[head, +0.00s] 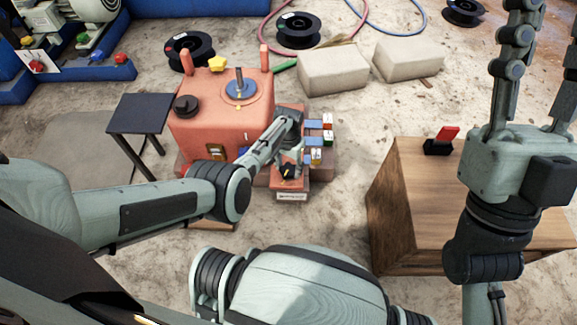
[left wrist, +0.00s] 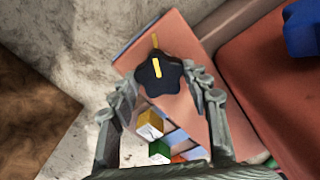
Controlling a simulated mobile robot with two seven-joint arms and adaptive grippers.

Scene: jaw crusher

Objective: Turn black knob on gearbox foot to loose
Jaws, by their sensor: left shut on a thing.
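The orange-red gearbox (head: 205,128) stands on the floor in the middle left of the head view. Its low foot (head: 291,184) sticks out at the front right and carries a white label. The black star-shaped knob (left wrist: 158,78) sits on the foot, with a yellow pointer stripe aligned roughly up and down in the left wrist view. It is small and partly covered in the head view (head: 288,171). My left gripper (left wrist: 160,88) is shut on the knob, one finger at each side. My right gripper (head: 541,70) is raised at the right, fingers apart and empty.
Several small coloured blocks (head: 318,140) sit beside the knob on the foot. A wooden cabinet (head: 410,190) with a red switch (head: 447,133) stands at right. A dark small table (head: 140,112) stands left of the gearbox. Pale blocks (head: 333,72) and cable spools (head: 299,30) lie behind.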

